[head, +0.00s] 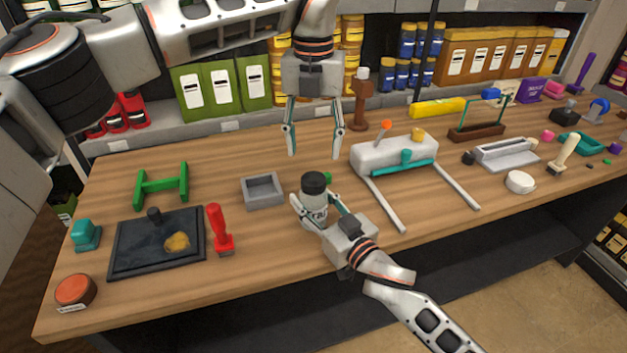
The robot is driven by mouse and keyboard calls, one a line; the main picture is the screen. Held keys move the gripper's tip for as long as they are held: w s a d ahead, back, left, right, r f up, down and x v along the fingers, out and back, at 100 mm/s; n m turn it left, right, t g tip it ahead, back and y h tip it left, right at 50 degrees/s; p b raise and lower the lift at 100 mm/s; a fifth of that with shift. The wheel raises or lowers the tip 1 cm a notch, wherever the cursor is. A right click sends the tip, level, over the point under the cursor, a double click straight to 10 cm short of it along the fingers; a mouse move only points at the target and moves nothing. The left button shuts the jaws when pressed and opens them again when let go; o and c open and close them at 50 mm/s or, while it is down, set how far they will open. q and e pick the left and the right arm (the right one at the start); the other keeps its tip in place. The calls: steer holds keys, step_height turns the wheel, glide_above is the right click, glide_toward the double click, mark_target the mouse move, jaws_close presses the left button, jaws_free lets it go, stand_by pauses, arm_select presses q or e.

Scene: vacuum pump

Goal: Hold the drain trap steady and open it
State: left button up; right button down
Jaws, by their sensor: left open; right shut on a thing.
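The drain trap (314,184) appears as a small upright container with a pale body and a dark round cap, near the front middle of the table. My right gripper (314,205) is shut on its body from the front right, leaving the cap exposed. My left gripper (315,155) is open and empty, fingers pointing down, above and behind the cap and apart from it. The lower part of the trap is partly hidden by my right gripper. A small green part (327,178) shows right behind the cap; I cannot tell whether it belongs to the trap.
A grey open tray (263,203) stands just left of the trap. A pale machine with teal bar and two rails (380,154) stands to the right. A red-handled tool (219,228), dark slab (130,250) and green frame (162,183) lie further left. A brown post (360,105) stands behind.

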mark_target(314, 178)
arm_select(q)
steer(key=m, duration=0.7)
steer(key=shift+m, duration=0.3)
steer(key=m, duration=1.5)
steer(key=shift+m, duration=0.4)
steer(key=m, duration=0.7)
steer(key=shift+f, duration=4)
